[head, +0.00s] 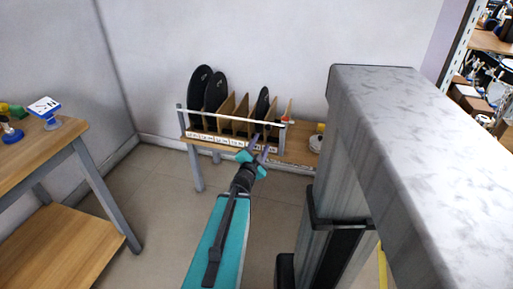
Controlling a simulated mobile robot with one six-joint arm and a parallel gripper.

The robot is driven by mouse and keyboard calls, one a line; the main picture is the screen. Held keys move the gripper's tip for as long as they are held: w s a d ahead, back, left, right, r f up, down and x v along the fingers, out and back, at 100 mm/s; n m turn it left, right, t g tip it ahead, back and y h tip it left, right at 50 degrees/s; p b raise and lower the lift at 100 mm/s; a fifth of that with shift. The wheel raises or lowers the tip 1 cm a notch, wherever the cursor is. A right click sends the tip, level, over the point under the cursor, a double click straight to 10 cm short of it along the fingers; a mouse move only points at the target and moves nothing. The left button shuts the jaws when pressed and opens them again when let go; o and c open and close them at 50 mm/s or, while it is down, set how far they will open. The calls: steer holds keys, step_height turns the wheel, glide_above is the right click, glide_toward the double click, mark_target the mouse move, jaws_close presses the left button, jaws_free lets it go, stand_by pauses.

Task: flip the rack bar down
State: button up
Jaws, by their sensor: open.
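A wooden rack (240,128) with upright dividers stands against the back wall and holds black oval pads (201,88). A thin white rack bar (222,115) runs across the front of the rack between two grey end posts, above a strip of white labels (215,138). My gripper (260,149) is open and empty in front of the rack's right half, below the bar in the picture. It covers part of the label strip. I cannot tell its exact distance from the bar.
A low wooden table (298,150) carries the rack, with a yellow and white object (317,138) at its right. A wooden workbench (35,155) stands at left. A large marble-patterned top of a grey column fills the right foreground. Floor between is clear.

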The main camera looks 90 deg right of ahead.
steer(key=shift+w+a+r+p, duration=0.2)
steer(key=shift+a+p, duration=0.15)
steer(key=shift+p, duration=0.85)
steer(key=shift+w+a+r+p, duration=0.15)
steer(key=shift+a+p, duration=0.2)
steer(key=shift+p, duration=0.8)
steer(key=shift+f+p+v, duration=0.15)
steer(key=shift+p+v, duration=0.4)
steer(key=shift+v, duration=0.15)
steer(key=shift+f+p+v, duration=0.1)
steer(key=shift+p+v, duration=0.4)
steer(key=shift+v, duration=0.15)
steer(key=shift+w, duration=0.1)
